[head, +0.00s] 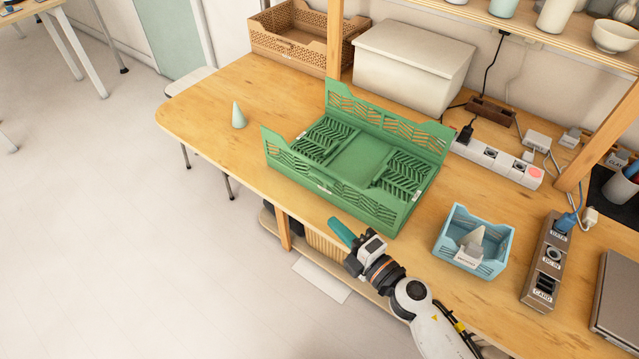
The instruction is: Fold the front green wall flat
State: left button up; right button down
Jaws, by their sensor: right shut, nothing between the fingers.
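The green crate (358,158) stands on the wooden table. Its front green wall (330,188) stands up along the side nearest me. Its back wall (385,118) is also upright. Two slatted end panels, left (322,138) and right (404,173), lie flat inside on the crate's floor. My right gripper (341,232) is shut and empty, its teal fingertips just outside the front wall near the table's front edge. I cannot tell whether they touch the wall. My left gripper is not in view.
A light blue bin (452,228) with a pale object stands right of the crate. A pale green cone (238,115) stands to the left. Behind are a lidded grey box (412,62), a brown crate (300,40) and a power strip (500,163). The table's left end is mostly clear.

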jog(key=x, duration=0.9)
jog(key=shift+d+r, duration=0.1)
jog(key=w+d, duration=0.2)
jog(key=shift+w, duration=0.3)
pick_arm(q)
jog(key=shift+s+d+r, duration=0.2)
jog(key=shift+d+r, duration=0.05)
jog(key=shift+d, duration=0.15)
pick_arm(e)
jog(key=shift+w+d, duration=0.2)
jog(key=shift+w, duration=0.15)
pick_arm(q)
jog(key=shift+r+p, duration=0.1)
jog(key=shift+p, duration=0.2)
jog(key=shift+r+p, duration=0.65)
pick_arm(e)
jog(key=shift+w+d+r+m, duration=0.1)
jog(key=shift+d+r+m, duration=0.05)
jog(key=shift+m, duration=0.25)
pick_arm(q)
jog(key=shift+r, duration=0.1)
